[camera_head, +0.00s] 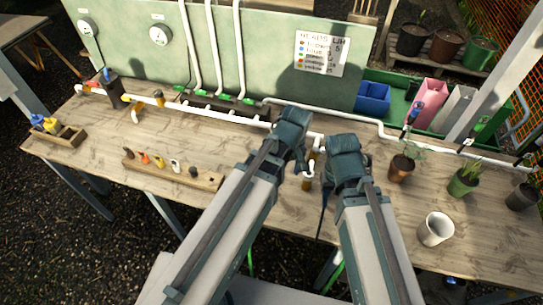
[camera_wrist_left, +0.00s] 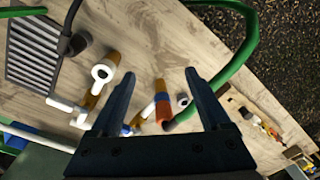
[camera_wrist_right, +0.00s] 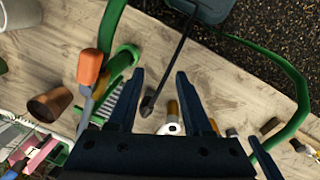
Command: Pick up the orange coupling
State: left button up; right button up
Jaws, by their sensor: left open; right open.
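A small orange piece (camera_head: 145,158), which looks like the orange coupling, stands in a wooden rack (camera_head: 207,183) at the middle left of the bench, among several other small pieces. The rack also shows at the right in the left wrist view (camera_wrist_left: 236,101). Another orange fitting (camera_wrist_left: 163,112) shows between my left fingers in that view, apart from them; I cannot tell what it is. My left gripper (camera_head: 292,128) is open and empty, right of the rack. My right gripper (camera_head: 345,158) is open and empty, further right. The fingertips are hidden in the head view.
White pipes (camera_head: 220,114) run along the bench's back, before a green panel (camera_head: 250,45). A white cup (camera_head: 434,229) and potted plants (camera_head: 402,168) stand at the right. An orange-handled tool (camera_wrist_right: 90,67) is left of my right gripper. Bare wood lies around the rack.

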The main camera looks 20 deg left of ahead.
pick_arm(q)
jog(key=w+a+r+n+p, duration=0.2)
jog(key=n, duration=0.3)
jog(key=w+a+r+n+p, duration=0.2)
jog(key=w+r+n, duration=0.1)
jog(key=n, duration=0.3)
jog(key=w+a+r+n+p, duration=0.2)
jog(key=w+a+n+p, duration=0.1)
jog(key=n, duration=0.2)
jog(key=shift+r+n+h, duration=0.3)
jog(key=shift+r+h, duration=0.05)
jog(key=shift+h, duration=0.05)
jog(key=f+b, duration=0.2)
jog(key=f+n+b, duration=0.1)
jog(key=f+b, duration=0.2)
jog(key=a+f+n+b, duration=0.1)
jog(key=f+b, duration=0.2)
jog(key=shift+w+f, duration=0.15)
jog(key=shift+w, duration=0.2)
jog(key=shift+d, duration=0.1)
jog(key=f+b, duration=0.5)
jog(key=shift+s+d+f, duration=0.1)
jog(key=shift+d, duration=0.1)
jog(key=shift+c, duration=0.2)
